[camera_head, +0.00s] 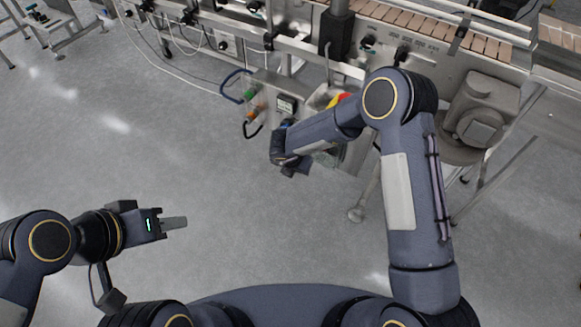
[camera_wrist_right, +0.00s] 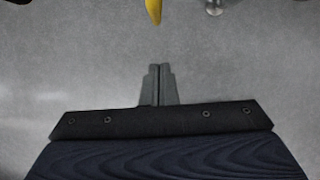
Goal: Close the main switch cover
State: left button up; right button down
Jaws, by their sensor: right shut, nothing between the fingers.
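A red and yellow part (camera_head: 344,99), which looks like the main switch, shows at the machine's control box, partly hidden behind my right forearm. I cannot make out its cover clearly or tell how far it stands open. In the right wrist view a yellow piece (camera_wrist_right: 153,9) reaches in at the top edge, beyond the fingertips and apart from them. My right gripper (camera_wrist_right: 158,70) is shut and empty; in the head view it is mostly hidden by its own wrist in front of the box. My left gripper (camera_head: 185,222) is over bare floor, holding nothing visible, its fingers seen side-on.
A control panel (camera_head: 268,103) with green and orange buttons and dark looped handles stands left of my right forearm. A conveyor (camera_head: 425,30) runs along the back. A motor housing (camera_head: 480,112) and machine legs stand at right.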

jog(key=p+v, duration=0.1)
jog(key=v, duration=0.9)
jog(key=shift+p, duration=0.35)
